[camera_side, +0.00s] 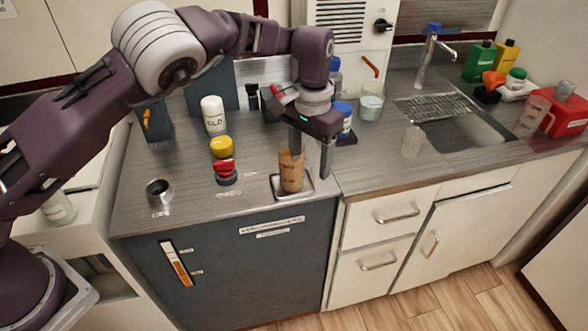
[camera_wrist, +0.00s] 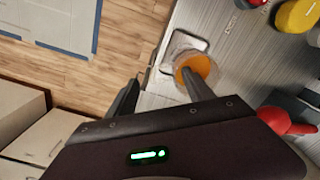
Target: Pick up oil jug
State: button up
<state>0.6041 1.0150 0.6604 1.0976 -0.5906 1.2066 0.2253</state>
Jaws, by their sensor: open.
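The oil jug (camera_side: 291,172) looks like a small clear beaker with amber-brown contents. It stands upright on a small metal tray (camera_side: 305,190) at the counter's front edge. In the wrist view the jug (camera_wrist: 198,64) shows orange liquid from above, and the tray (camera_wrist: 182,41) lies under it. My gripper (camera_side: 311,164) is open and points down at the jug. In the side view one finger is partly hidden behind the jug and the other is to its right. In the wrist view my gripper (camera_wrist: 160,85) has its right finger overlapping the jug's edge, and the jug is off-centre; contact cannot be told.
Yellow (camera_side: 222,146) and red (camera_side: 226,170) knobs sit left of the jug. A white bottle (camera_side: 213,116) stands behind them. A blue-capped bottle (camera_side: 343,118) and a glass jar (camera_side: 370,106) are behind right. A clear cup (camera_side: 413,140) stands near the sink (camera_side: 460,128).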

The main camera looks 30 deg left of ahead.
jog(key=f, duration=0.5)
jog(key=shift+a+f, duration=0.2)
jog(key=shift+f, duration=0.1)
grip_shut()
